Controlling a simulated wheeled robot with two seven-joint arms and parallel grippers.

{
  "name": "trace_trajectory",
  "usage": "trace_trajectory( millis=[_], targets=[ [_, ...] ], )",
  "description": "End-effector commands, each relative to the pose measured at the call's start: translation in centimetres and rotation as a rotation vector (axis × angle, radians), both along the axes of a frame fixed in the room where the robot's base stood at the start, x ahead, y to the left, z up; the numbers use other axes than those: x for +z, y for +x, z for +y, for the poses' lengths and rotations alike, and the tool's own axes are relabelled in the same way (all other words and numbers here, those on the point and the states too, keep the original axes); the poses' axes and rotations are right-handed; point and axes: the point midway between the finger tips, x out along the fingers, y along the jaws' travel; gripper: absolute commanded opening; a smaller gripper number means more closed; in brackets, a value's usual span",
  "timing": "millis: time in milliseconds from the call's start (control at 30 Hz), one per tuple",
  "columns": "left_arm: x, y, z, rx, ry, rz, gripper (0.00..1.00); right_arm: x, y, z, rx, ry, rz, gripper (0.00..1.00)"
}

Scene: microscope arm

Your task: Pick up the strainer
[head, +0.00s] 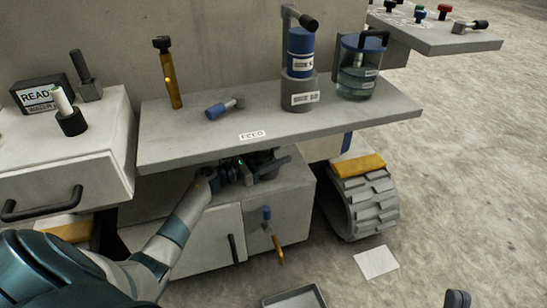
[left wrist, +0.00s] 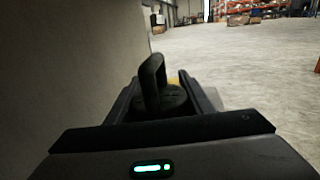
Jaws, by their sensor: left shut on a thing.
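My left gripper (head: 250,170) reaches in under the overhanging shelf, just above the lower cabinet top. It is shut on a dark round piece with an upright loop handle, which I take to be the strainer (left wrist: 174,97); it sits between the fingers in the left wrist view (left wrist: 160,105). In the head view the strainer is a small dark shape in shadow, partly hidden by the gripper and shelf. I cannot tell whether it touches the cabinet top.
The shelf (head: 180,142) overhangs close above my left gripper. It carries a blue canister (head: 300,55), a clear jar (head: 357,82), a blue-handled tool (head: 216,110) and a yellow post (head: 169,75). The cabinet (head: 285,205) is below, a track wheel (head: 370,205) to the right. Floor at right is mostly free.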

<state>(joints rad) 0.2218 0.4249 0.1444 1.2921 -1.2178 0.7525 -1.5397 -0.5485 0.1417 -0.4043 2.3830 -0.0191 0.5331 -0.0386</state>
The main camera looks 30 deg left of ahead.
Motion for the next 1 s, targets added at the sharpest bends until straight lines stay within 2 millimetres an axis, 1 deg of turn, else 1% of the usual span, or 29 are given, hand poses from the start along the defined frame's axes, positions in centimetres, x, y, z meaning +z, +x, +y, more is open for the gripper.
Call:
trace_trajectory(
  millis=[167,233,267,300,333,467,800,1000],
  targets=[
    [1.7,0.0,0.1,-0.001,0.004,-0.002,0.23,-0.1,0.1,0.3,0.004,-0.010,0.031,0.00],
    [2.7,0.0,0.1,0.000,0.003,-0.002,0.23,-0.5,0.1,0.6,0.010,-0.017,0.064,0.00],
    [3.2,0.0,0.1,-0.001,0.005,-0.003,0.23,-1.0,0.0,0.9,0.015,-0.024,0.091,0.00],
    [3.9,0.0,0.1,-0.002,0.004,-0.002,0.23,-2.3,-0.4,1.5,0.031,-0.038,0.145,0.00],
    [3.2,-0.8,0.5,0.000,0.003,0.003,0.23,-2.9,-0.5,1.6,0.034,-0.040,0.157,0.00],
    [3.2,-3.3,1.9,0.000,0.003,0.003,0.23,-2.8,-0.4,1.6,0.034,-0.042,0.157,0.00],
    [3.2,-10.6,6.0,0.001,0.002,0.002,0.23,-3.0,-0.4,1.8,0.036,-0.047,0.178,0.00],
    [3.2,-13.8,7.7,0.000,0.001,0.000,0.23,-3.2,-0.5,1.9,0.038,-0.048,0.185,0.00]
  ],
)
